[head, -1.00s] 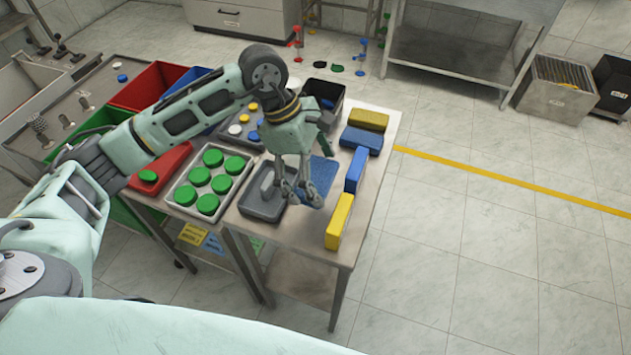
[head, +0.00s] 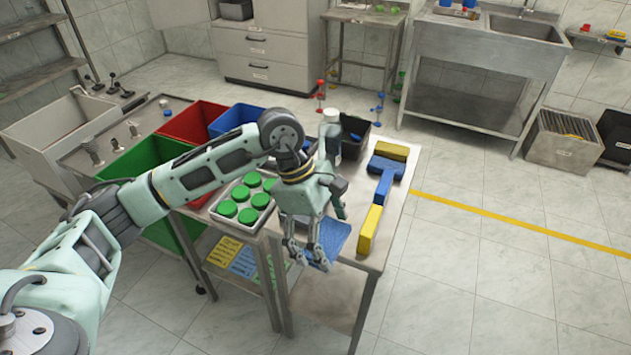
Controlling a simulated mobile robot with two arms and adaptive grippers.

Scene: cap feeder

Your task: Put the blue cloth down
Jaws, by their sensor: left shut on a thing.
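The blue cloth (head: 338,236) is at the fingers of my left gripper (head: 308,260), over the near end of the steel table (head: 389,222). The gripper points down and is shut on the cloth. Part of the cloth shows to the right of the fingers; the rest is hidden behind them. I cannot tell whether the cloth touches the tabletop. My right gripper is not in view.
A yellow block (head: 370,231) and blue blocks line the table's right side. A tray with several green caps (head: 248,216) is on the left, and a white bottle (head: 330,123) stands behind the gripper. Bare tabletop shows near the right edge.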

